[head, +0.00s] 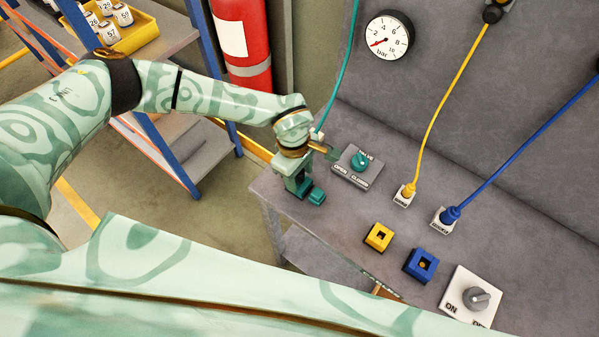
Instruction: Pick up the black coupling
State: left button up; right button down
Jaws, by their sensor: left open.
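A black fitting (493,13) sits at the upper end of the yellow hose (446,100), at the top edge of the head view. I cannot tell whether it is the black coupling, and no other black coupling shows clearly. My left gripper (324,174) is open at the left end of the grey bench, close to the valve plate (358,166) with its teal knob. It is far from the black fitting. I see nothing held in it. My right gripper is not in view.
On the bench (345,225) are a yellow socket block (379,237), a blue socket block (420,265) and an ON switch plate (471,297). The blue hose (520,143) and teal hose (342,68) cross the view. A gauge (389,36) is on the back panel. A red extinguisher (243,43) stands behind.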

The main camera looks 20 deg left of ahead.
pick_arm(q)
grip_shut()
jog(key=shift+r, duration=0.15)
